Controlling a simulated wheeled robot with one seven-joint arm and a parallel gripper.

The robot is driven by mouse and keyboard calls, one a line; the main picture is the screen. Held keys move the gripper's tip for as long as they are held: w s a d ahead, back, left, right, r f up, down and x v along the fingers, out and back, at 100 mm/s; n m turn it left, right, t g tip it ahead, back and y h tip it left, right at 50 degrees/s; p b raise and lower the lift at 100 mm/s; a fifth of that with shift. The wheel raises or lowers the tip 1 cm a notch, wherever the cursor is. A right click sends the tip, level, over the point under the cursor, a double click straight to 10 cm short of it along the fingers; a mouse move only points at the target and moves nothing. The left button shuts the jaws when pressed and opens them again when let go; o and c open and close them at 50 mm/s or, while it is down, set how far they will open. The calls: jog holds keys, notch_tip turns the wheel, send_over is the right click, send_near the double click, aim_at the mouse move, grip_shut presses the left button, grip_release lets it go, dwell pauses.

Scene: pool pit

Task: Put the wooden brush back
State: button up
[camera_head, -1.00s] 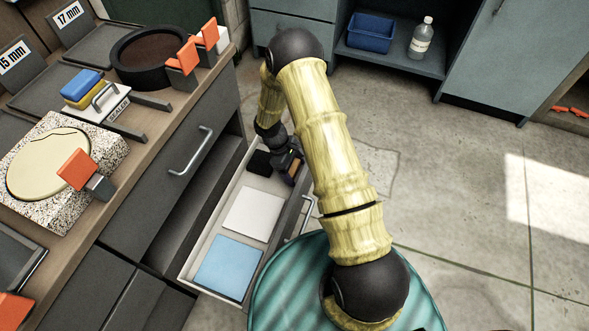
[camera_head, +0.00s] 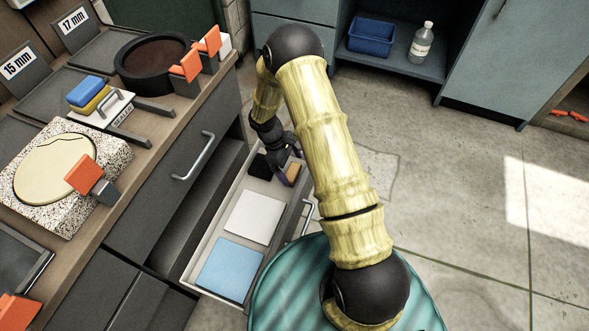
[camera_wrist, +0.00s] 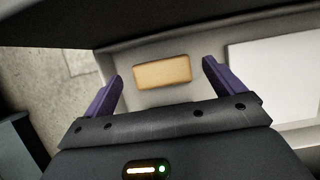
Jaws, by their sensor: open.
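A tan wooden block, which I take to be the wooden brush (camera_head: 293,171), lies in the far end of the open drawer (camera_head: 212,230). In the wrist view the wooden brush (camera_wrist: 162,72) lies flat on the pale drawer floor, crosswise between my fingers. My gripper (camera_head: 288,168) is open and empty at that end of the drawer. In the wrist view the purple fingers of my gripper (camera_wrist: 162,76) stand wide apart, one to each side of the brush, with gaps. How high they are above the floor is hard to tell.
The drawer also holds a black block (camera_head: 261,166), a white pad (camera_head: 254,217) and a blue pad (camera_head: 230,267). The counter (camera_head: 150,185) on the left carries a stone slab (camera_head: 55,180), a sealer block (camera_head: 112,108) and a round black tray (camera_head: 150,62). The floor to the right is clear.

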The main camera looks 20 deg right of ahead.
jog(key=p+v, duration=0.2)
jog(key=v, duration=0.6)
jog(key=shift+d, duration=0.1)
jog(key=s+d+r+m+t+y, duration=0.1)
jog(key=s+r+m+t+y, duration=0.1)
jog(key=s+r+m, duration=0.3)
jog(key=s+d+r+m+t+y, duration=0.1)
jog(key=s+r+m, duration=0.4)
jog(key=s+r, duration=0.7)
notch_tip(320, 180, up, 4)
jog(key=shift+d+r+m+t+y, duration=0.2)
jog(key=shift+d+m+t+y, duration=0.2)
jog(key=shift+d+t, duration=0.65)
jog(key=shift+s+a, duration=0.1)
jog(key=shift+a, duration=0.2)
